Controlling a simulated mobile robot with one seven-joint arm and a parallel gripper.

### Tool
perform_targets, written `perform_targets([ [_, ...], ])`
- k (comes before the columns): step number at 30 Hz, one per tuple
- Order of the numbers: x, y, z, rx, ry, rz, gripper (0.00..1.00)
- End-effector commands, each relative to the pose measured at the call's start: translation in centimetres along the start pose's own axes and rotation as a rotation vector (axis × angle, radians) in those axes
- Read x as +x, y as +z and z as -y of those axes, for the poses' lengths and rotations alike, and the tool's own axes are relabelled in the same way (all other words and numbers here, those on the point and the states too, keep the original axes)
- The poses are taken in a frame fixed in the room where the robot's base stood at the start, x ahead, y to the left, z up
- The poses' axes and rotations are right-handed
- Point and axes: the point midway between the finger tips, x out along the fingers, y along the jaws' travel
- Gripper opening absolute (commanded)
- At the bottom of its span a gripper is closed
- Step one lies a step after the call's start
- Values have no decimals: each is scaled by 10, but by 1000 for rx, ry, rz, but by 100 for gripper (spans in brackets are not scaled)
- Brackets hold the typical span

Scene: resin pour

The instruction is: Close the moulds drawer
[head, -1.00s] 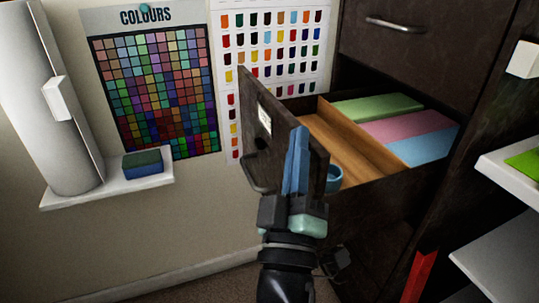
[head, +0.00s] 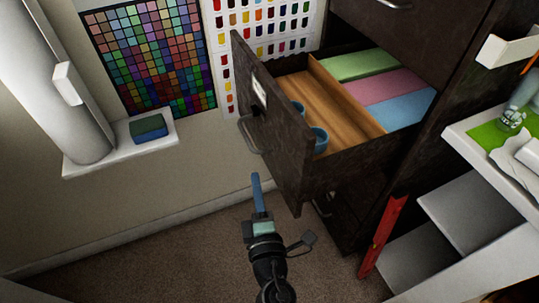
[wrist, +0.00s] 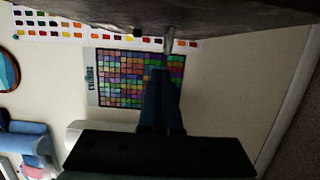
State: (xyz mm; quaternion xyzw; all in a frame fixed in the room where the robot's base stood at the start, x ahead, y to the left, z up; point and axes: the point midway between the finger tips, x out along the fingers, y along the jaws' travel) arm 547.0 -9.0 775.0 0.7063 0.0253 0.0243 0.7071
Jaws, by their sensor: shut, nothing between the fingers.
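The moulds drawer (head: 290,150) is pulled out of a dark cabinet in the head view. It holds green, pink and blue blocks on its right side and blue cups on its left. Its front panel has a pale label and a metal bar handle (head: 252,137). My gripper (head: 256,178) is shut and empty, below and in front of the drawer front, apart from the handle in the head view. In the wrist view my shut fingers (wrist: 160,80) point at the colour chart wall, with a dark panel along the top edge.
A white shelf (head: 75,168) with a blue-green sponge stands at left. A red upright (head: 383,235) and white shelves (head: 470,215) are at right. Another closed drawer is above.

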Motion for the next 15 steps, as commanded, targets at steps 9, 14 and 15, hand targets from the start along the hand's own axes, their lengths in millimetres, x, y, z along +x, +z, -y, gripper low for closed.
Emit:
perform_targets([
  [9,60,0,-1,-1,4,0,0],
  [14,65,25,-1,0,1,5,0],
  [15,66,29,-1,0,2,4,0],
])
